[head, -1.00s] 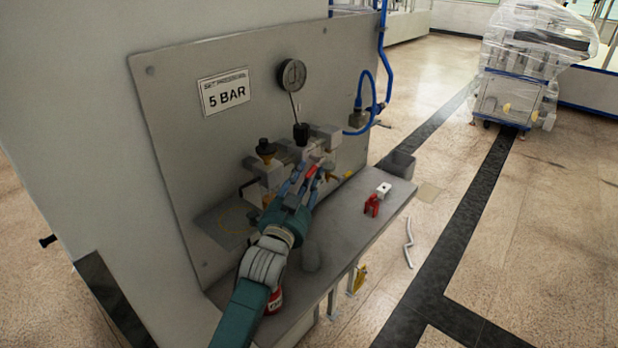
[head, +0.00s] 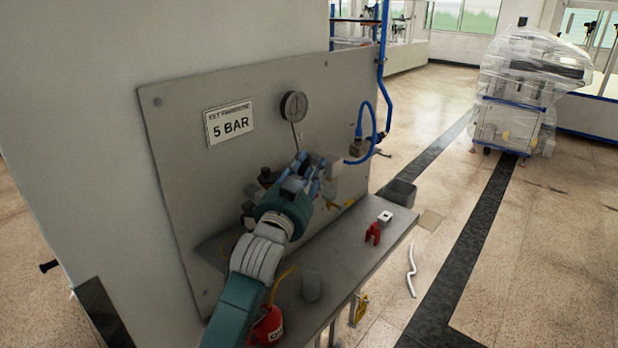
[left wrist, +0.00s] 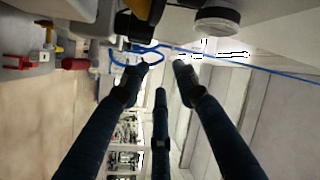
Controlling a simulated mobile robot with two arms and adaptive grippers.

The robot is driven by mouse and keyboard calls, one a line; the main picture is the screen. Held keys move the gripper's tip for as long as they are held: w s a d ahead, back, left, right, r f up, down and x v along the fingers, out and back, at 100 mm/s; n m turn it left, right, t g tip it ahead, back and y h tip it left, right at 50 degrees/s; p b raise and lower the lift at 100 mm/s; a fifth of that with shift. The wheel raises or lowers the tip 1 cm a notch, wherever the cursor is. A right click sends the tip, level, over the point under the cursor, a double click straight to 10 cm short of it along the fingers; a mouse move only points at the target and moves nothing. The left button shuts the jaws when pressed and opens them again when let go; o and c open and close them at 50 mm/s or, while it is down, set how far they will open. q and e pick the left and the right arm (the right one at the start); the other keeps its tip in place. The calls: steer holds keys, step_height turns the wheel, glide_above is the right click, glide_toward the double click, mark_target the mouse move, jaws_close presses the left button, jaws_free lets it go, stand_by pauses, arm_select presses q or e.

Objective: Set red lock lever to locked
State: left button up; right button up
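My left gripper (head: 312,168) is in front of the valve assembly on the grey panel (head: 185,125), below the round gauge (head: 293,106). In the left wrist view the fingers of my left gripper (left wrist: 162,75) are spread, with nothing between them. I cannot make out the red lock lever in the head view; the gripper and forearm cover much of the assembly. A small red piece with a dark end (left wrist: 75,64) shows left of the fingers in the left wrist view; I cannot tell whether it is the lever. My right gripper is not in view.
A red clip-like part (head: 373,233) and a white block (head: 385,217) lie on the shelf (head: 345,255). A red oil can (head: 268,326) stands at its near end. A blue hose (head: 370,118) loops right of the gauge.

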arm_select(q)
steer(key=shift+w+f, duration=0.4)
steer(key=s+a+f+m+g+h+b, duration=0.25)
steer(key=s+a+f, duration=0.25)
steer(key=s+f, duration=0.5)
steer(key=r+p+x, duration=0.1)
steer(key=p+x, duration=0.2)
steer(key=x, duration=0.7)
steer(key=shift+d+r, duration=0.2)
steer(key=shift+d, duration=0.1)
steer(key=shift+s, duration=0.15)
steer(key=shift+t+y, duration=0.25)
steer(key=shift+y, duration=0.1)
jaws_close()
steer(key=b, duration=0.2)
steer(key=t+b, duration=0.1)
steer(key=b, duration=0.1)
steer(key=shift+f, duration=0.25)
